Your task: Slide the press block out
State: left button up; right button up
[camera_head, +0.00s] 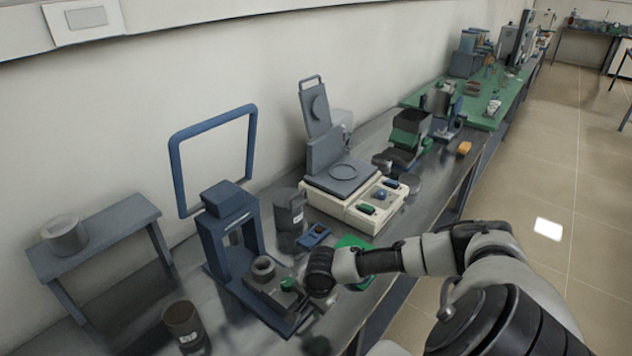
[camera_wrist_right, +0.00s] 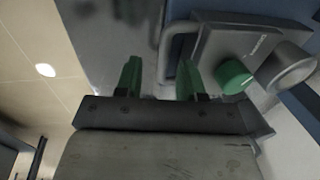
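The press block (camera_head: 262,286) is a grey block with a round grey ring (camera_head: 263,267) on top and a green knob (camera_head: 287,284) at its front. It sits low in the blue press frame (camera_head: 228,240). In the right wrist view, the block (camera_wrist_right: 222,45) is at upper right, with its green knob (camera_wrist_right: 233,76) and ring beside it. A grey handle bar (camera_wrist_right: 164,62) shows at its near side. My right gripper (camera_wrist_right: 158,75) is open, its two green fingers apart, one each side of the bar. Whether they touch it cannot be told. My left gripper is not in view.
A blue rectangular loop (camera_head: 172,160) rises behind the press. A dark cup (camera_head: 183,325) stands at front left and a dark canister (camera_head: 289,215) behind my right gripper. A balance-like instrument (camera_head: 345,190) is farther along the bench. A small blue stand (camera_head: 95,230) is at left.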

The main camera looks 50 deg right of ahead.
notch_tip(320, 180, up, 8)
jog(key=s, duration=0.2)
jog(key=shift+b, duration=0.35)
jog(key=shift+d, duration=0.1)
